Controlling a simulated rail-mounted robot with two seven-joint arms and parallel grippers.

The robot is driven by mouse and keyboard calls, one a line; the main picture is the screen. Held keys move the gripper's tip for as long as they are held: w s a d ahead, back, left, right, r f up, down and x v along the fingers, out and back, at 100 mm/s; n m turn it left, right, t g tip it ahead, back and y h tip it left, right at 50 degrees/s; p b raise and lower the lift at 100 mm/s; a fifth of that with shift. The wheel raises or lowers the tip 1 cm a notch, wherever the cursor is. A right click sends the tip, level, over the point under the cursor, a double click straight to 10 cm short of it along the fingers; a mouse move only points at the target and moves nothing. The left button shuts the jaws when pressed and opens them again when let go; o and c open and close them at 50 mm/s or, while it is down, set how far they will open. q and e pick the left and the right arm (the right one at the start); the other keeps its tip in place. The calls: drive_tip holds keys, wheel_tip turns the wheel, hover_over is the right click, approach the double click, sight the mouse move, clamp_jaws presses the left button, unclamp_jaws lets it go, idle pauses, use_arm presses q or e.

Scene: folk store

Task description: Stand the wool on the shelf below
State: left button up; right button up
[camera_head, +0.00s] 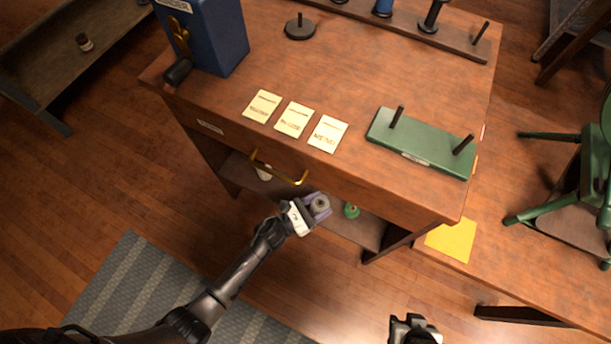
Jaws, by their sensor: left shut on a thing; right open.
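My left gripper (312,209) is shut on a small purple wool spool (323,211) with a grey round top. It holds the spool in front of the desk, below the brass drawer handle. The lower shelf (362,230) lies under the drawer, and a green spool (351,211) stands on it just right of the held wool. A pale item (264,174) sits on the shelf farther left, partly hidden by the handle. I cannot tell whether the held wool touches the shelf. My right gripper (413,328) is open and empty at the bottom edge.
The brass handle (278,170) juts out above the shelf. The desk top (350,60) carries a blue box (208,35), several cards, a green two-peg board (420,143) and a peg rack at the back. A yellow sheet (452,240) lies right of the desk.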

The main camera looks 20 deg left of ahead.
use_arm(q)
drive_tip(key=w+a+f+b, duration=0.1)
drive_tip(key=a+f+b, duration=0.1)
drive_tip(key=a+f, duration=0.1)
drive_tip(key=w+a+f+b, duration=0.2)
drive_tip(key=a+f+b, duration=0.1)
drive_tip(key=f, duration=0.1)
drive_tip(key=w+a+f+b, duration=0.1)
drive_tip(key=a+f+b, duration=0.2)
drive_tip(key=shift+w+a+f, duration=0.1)
drive_tip(key=shift+w+f, duration=0.05)
drive_tip(key=shift+w, duration=0.25)
drive_tip(key=o, duration=0.9)
